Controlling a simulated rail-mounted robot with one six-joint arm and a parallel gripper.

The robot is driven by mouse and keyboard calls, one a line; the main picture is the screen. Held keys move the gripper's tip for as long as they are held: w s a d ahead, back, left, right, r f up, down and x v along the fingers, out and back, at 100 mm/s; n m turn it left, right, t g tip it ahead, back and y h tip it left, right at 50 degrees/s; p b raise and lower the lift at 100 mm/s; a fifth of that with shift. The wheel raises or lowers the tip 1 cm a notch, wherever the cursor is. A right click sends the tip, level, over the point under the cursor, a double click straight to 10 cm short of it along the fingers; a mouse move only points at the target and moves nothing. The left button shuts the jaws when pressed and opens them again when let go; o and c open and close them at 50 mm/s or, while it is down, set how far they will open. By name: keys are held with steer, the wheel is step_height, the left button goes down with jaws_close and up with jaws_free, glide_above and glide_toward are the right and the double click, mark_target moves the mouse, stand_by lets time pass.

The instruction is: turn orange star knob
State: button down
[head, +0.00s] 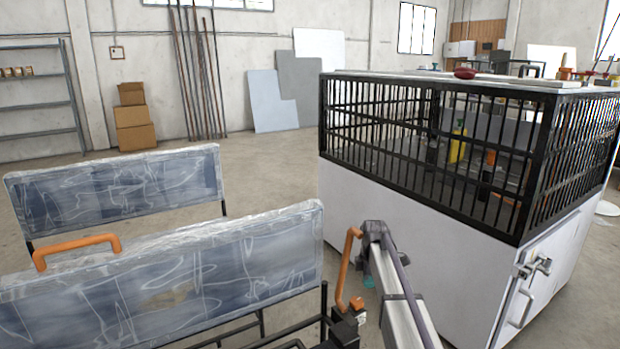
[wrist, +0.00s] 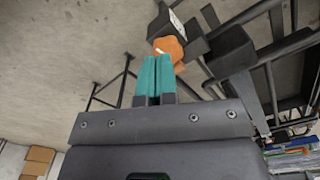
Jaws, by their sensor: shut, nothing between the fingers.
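The orange star knob (wrist: 171,46) sits on a black bracket, with a small white mark on its face, in the wrist view. In the head view the knob (head: 357,303) is a small orange shape at the front chair's right end, below an orange armrest handle (head: 345,268). My gripper (wrist: 157,61) has two teal fingers pressed together with nothing between them. The fingertips point at the knob's lower left edge and overlap it slightly in the picture; I cannot tell whether they touch. In the head view my gripper (head: 369,281) is mostly hidden behind my arm.
Black frame tubes (wrist: 270,65) surround the knob on the right. Two plastic-wrapped seat backs (head: 170,265) (head: 120,190) stand at left, the nearer beside the knob. A white cabinet with a black cage (head: 420,225) stands close on the right. Open floor (head: 265,165) lies behind.

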mark_target(356, 304)
step_height(356, 304, down, 6)
steer(key=s+b, duration=0.2)
steer(key=b, duration=0.5)
steer(key=shift+s+a, duration=0.1)
steer(key=shift+a, duration=0.05)
stand_by(0.4)
steer(key=shift+w, duration=0.2)
steer(key=shift+w+a, duration=0.15)
steer(key=shift+w, duration=1.1)
